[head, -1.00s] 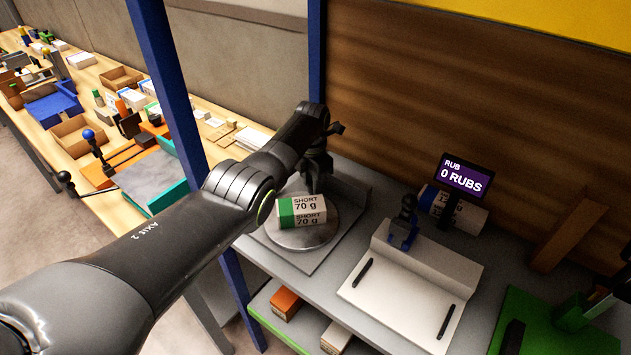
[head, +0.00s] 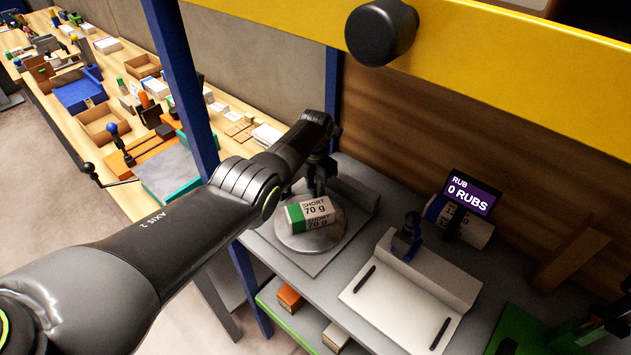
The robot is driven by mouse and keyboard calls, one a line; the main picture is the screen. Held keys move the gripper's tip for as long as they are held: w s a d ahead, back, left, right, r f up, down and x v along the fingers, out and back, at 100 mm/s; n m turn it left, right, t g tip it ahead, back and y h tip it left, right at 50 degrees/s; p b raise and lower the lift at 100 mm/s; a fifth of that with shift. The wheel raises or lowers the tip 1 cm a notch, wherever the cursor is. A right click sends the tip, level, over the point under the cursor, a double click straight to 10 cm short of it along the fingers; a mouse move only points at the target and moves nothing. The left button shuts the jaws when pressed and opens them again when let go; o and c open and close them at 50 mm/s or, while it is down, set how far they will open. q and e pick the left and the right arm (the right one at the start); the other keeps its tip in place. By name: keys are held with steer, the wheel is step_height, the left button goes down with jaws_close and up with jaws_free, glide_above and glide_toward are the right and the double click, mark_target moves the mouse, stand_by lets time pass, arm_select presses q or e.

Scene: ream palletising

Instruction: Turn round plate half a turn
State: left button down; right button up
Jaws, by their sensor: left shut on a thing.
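The round plate (head: 298,246) is a grey metal disc on a flat base on the grey bench. A wrapped ream (head: 311,214), white with a green end and marked SHORT 70 g, lies on it. My left gripper (head: 318,188) reaches down from above, just behind the ream at the plate's far side. It is shut, and its fingertips and what they grip are partly hidden by the ream; the grip appears to be on the plate's far part. My right gripper is not in view.
A blue post (head: 180,80) stands left. A green-edged shelf (head: 285,325) lies below the bench.

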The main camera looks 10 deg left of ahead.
arm_select(q)
steer(key=shift+s+f, duration=0.1)
steer(key=shift+f, duration=0.05)
steer(key=c, duration=1.1)
jaws_free()
steer(key=shift+r, duration=0.2)
steer(key=shift+r, duration=0.3)
step_height(320, 180, up, 5)
steer(key=shift+f+p, duration=0.15)
steer(key=shift+p, duration=0.9)
step_height(320, 180, up, 12)
steer(key=shift+f+b, duration=0.1)
steer(key=shift+b, duration=0.95)
